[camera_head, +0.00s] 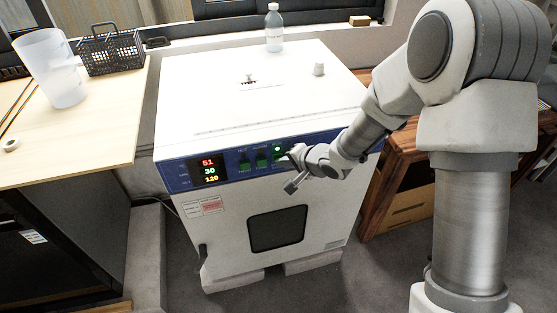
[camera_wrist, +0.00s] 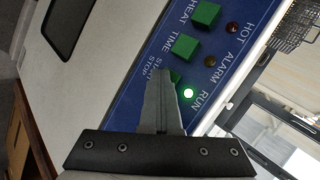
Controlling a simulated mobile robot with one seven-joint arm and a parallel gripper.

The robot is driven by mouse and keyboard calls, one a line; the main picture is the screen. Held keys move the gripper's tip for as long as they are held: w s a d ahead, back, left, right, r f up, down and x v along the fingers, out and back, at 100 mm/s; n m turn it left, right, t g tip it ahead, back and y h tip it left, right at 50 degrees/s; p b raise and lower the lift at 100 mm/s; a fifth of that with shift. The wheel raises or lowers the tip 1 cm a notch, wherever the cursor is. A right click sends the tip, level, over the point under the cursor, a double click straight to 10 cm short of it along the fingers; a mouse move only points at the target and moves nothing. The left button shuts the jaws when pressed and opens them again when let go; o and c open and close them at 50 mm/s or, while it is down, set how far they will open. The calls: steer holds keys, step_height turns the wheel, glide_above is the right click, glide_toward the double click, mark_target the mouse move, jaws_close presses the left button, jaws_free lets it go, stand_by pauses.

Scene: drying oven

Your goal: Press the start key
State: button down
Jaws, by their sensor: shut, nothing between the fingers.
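The white drying oven (camera_head: 300,225) has a blue control panel (camera_head: 228,166) along its upper front. In the wrist view, the green START/STOP key (camera_wrist: 175,77) is mostly hidden behind my gripper (camera_wrist: 165,76). My gripper is shut and empty, with its fingertips over the START/STOP key. I cannot tell whether they touch it. In the head view, my gripper (camera_head: 287,157) is at the right part of the panel, covering most of that key.
The green TIME key (camera_wrist: 185,47) and HEAT key (camera_wrist: 206,15) are close by. The display (camera_head: 210,171) reads 51, 30 and 120. A table with a jug (camera_head: 52,70) and a black basket (camera_head: 110,52) is at the left.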

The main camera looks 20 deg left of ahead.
steer(key=shift+s+d, duration=0.65)
steer(key=shift+s, duration=0.35)
steer(key=shift+s+d, duration=0.45)
steer(key=shift+s, duration=0.25)
steer(key=shift+s+d, duration=0.4)
steer(key=shift+s, duration=0.35)
steer(key=shift+s+d, duration=0.45)
steer(key=shift+s, duration=0.25)
